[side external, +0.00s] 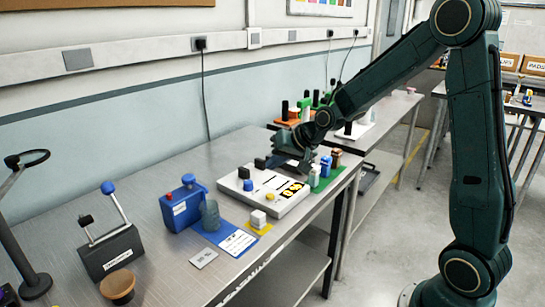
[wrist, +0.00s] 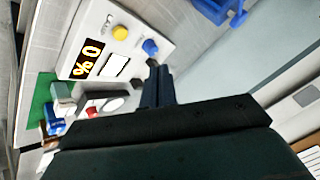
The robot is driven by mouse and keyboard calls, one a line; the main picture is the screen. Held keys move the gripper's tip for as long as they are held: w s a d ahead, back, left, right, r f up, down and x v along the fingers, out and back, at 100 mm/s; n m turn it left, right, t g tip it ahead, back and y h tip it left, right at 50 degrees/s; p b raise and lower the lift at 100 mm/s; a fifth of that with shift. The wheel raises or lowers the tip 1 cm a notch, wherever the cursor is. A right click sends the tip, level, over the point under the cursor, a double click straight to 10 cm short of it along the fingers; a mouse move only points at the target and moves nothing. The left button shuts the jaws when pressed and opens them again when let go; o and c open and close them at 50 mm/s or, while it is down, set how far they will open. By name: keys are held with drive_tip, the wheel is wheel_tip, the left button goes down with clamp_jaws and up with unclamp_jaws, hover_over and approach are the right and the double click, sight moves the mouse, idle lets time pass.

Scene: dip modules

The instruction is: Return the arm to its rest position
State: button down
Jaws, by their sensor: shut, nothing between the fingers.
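My green arm reaches down over the metal bench in the side external view. My gripper (side external: 292,160) is beside the far right part of the white panel (side external: 276,207); I cannot tell if it touches it. In the wrist view my gripper's fingers (wrist: 158,76) are together with nothing between them. The panel also shows there (wrist: 138,28), with an orange-digit display (wrist: 88,60), a yellow button (wrist: 120,32) and a blue knob (wrist: 150,47). The arm is extended, with its elbow high at the upper right.
The wall is behind. Space above the bench's left half is mostly free.

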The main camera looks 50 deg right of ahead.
drive_tip(key=s+a+r+n+g, duration=0.1)
drive_tip(key=s+a+r+n, duration=0.2)
drive_tip(key=s, duration=0.4)
drive_tip(key=s+a+r+n+g, duration=0.1)
drive_tip(key=s+a+r, duration=0.35)
drive_tip(key=s, duration=0.25)
drive_tip(key=s+a+r+n+g+h, duration=0.1)
drive_tip(key=s+n, duration=0.1)
drive_tip(key=s, duration=1.3)
drive_tip(key=shift+s+r+n, duration=0.15)
drive_tip(key=shift+r+n, duration=0.2)
drive_tip(key=shift+n, duration=0.05)
drive_tip(key=shift+a, duration=0.1)
